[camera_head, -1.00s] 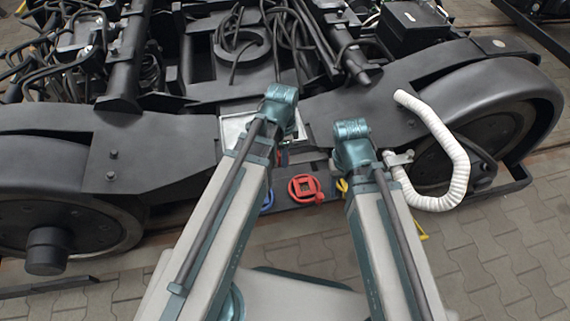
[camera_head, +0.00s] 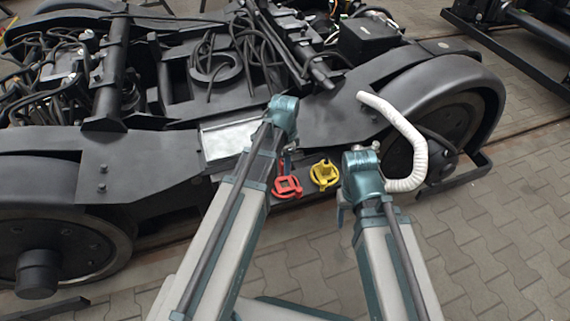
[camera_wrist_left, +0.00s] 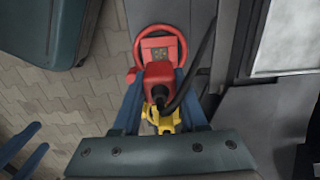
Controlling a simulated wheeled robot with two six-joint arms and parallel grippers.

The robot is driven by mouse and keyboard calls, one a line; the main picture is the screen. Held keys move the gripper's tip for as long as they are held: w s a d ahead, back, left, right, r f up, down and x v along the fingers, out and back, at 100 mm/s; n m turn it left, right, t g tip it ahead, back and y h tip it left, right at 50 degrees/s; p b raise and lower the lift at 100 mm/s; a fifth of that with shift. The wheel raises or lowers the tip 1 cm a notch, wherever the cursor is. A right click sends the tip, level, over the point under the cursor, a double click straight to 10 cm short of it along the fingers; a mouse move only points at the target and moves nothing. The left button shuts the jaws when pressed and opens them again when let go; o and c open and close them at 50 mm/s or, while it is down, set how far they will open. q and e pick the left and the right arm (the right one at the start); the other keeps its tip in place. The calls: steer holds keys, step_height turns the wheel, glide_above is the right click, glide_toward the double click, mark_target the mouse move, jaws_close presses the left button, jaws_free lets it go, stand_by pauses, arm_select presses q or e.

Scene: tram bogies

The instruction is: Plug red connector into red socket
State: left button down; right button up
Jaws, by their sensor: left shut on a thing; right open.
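In the left wrist view my left gripper (camera_wrist_left: 160,98) is shut on the red connector (camera_wrist_left: 160,78), with a black cable running off it. The red socket (camera_wrist_left: 174,37), a red ring with a square face, lies just past the connector; its face is partly uncovered. I cannot tell the gap between them. The red socket also shows in the head view (camera_head: 288,187), on the bogie's near side, where my left arm hides most of the left gripper. My right gripper (camera_wrist_left: 40,138) shows partly at the left wrist view's lower left edge, its blue fingers apart.
A yellow socket (camera_head: 324,175) sits right of the red one, and also shows beneath my left gripper in the wrist view (camera_wrist_left: 163,122). A white corrugated hose (camera_head: 408,140) curves beside my right arm. A bright metal plate (camera_head: 228,141) lies behind. Paving in front is free.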

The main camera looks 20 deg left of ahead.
arm_select(q)
steer(key=shift+f, duration=0.1)
step_height(320, 180, down, 6)
steer(key=b, duration=0.5)
steer(key=shift+b, duration=0.4)
steer(key=shift+f+b, duration=0.3)
steer(key=shift+b, duration=0.15)
stand_by(1.5)
steer(key=shift+c, duration=1.8)
jaws_free()
steer(key=shift+r, duration=0.15)
step_height(320, 180, up, 14)
steer(key=p, duration=1.4)
steer(key=shift+f, duration=0.2)
